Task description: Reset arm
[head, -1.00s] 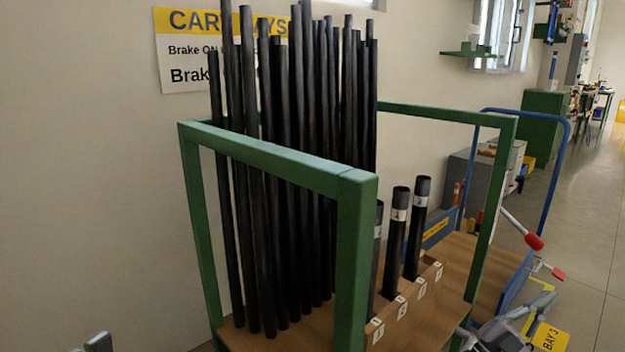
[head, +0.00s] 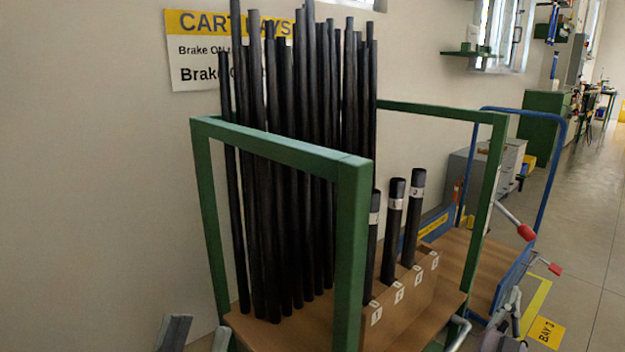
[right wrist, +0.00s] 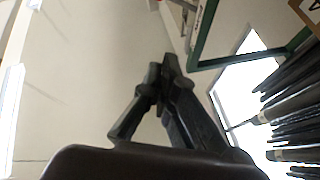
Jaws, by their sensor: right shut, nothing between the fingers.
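My left gripper (head: 198,338) shows at the bottom left of the head view. Its two grey fingertips stand apart with nothing between them, left of the green-framed cart. My right gripper (head: 512,318) is low at the right in the head view, beside the cart's right side. In the right wrist view its dark fingers (right wrist: 161,78) are shut and empty. The cart's green frame (head: 290,146) holds a bundle of tall black rods (head: 285,200). Three shorter black rods with white bands (head: 391,235) stand in a wooden block (head: 405,305) with numbered labels.
A blue-handled trolley (head: 563,135) stands behind the cart at the right. A yellow bay sign (head: 545,332) lies on the floor near my right gripper. A wall sign (head: 195,75) hangs behind the rods. Open floor (head: 600,235) runs along the right.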

